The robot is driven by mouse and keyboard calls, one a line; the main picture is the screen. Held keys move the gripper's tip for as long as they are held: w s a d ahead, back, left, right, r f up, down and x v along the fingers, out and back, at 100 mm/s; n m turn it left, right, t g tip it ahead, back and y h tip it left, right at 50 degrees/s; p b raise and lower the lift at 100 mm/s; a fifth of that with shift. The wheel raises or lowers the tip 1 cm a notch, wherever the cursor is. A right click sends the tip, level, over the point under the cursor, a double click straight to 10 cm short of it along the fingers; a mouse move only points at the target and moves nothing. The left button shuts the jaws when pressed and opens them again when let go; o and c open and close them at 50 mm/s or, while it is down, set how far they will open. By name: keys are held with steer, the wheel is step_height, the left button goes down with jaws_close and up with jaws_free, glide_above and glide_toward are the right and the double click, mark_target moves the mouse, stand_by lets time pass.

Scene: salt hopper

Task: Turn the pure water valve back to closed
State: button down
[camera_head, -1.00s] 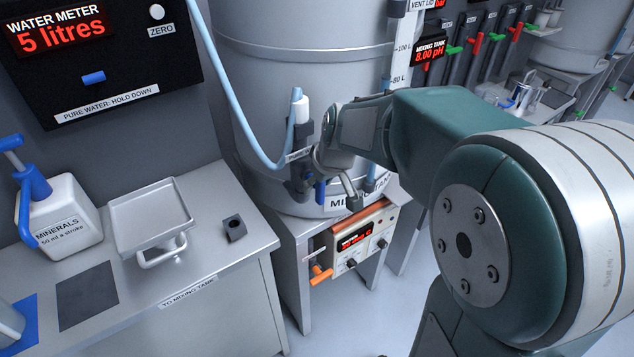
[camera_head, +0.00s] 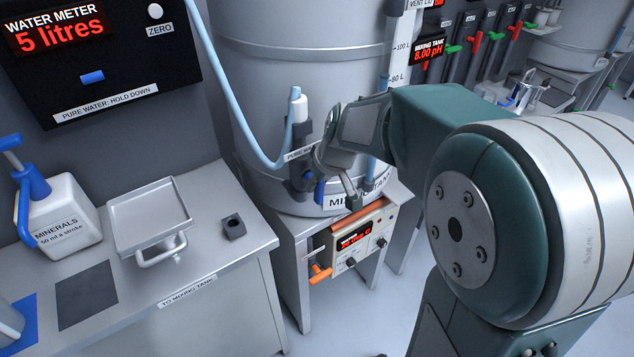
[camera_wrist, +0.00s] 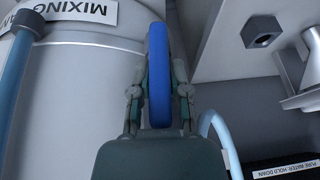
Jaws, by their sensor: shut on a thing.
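The pure water valve (camera_head: 301,172) is a dark fitting on the front of the mixing tank (camera_head: 265,95), below a white-tipped hose end. Its blue handle (camera_head: 319,190) hangs roughly downward beside my gripper (camera_head: 333,178), which partly hides the valve. In the wrist view the blue handle (camera_wrist: 158,75) runs lengthwise between the two fingers of my gripper (camera_wrist: 158,92), which is shut on it. The valve's pivot is not clear in the wrist view.
A light blue hose (camera_head: 240,110) curves down to the valve. An orange-handled instrument box (camera_head: 357,240) sits just below the tank. To the left, a bench holds a metal tray (camera_head: 150,212), a small dark block (camera_head: 233,227) and the minerals jug (camera_head: 65,215).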

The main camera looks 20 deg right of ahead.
steer(key=g+y, duration=0.1)
steer(key=y, duration=0.2)
steer(key=shift+d+f+m, duration=0.1)
steer(key=shift+d+m, duration=0.05)
steer(key=shift+m, duration=0.25)
steer(key=m+g+y, duration=0.1)
steer(key=y, duration=0.3)
steer(key=shift+f+y, duration=0.1)
steer(key=shift+y, duration=0.2)
steer(key=m+y, duration=0.1)
steer(key=y, duration=0.3)
steer(key=shift+d+f+g, duration=0.1)
steer(key=shift+f+g, duration=0.05)
steer(key=shift+g, duration=0.15)
steer(key=shift+m+y, duration=0.6)
steer(key=shift+y, duration=1.1)
steer(key=shift+f, duration=0.1)
steer(key=c, duration=0.6)
jaws_free()
steer(key=shift+w, duration=0.1)
steer(key=shift+d, duration=0.1)
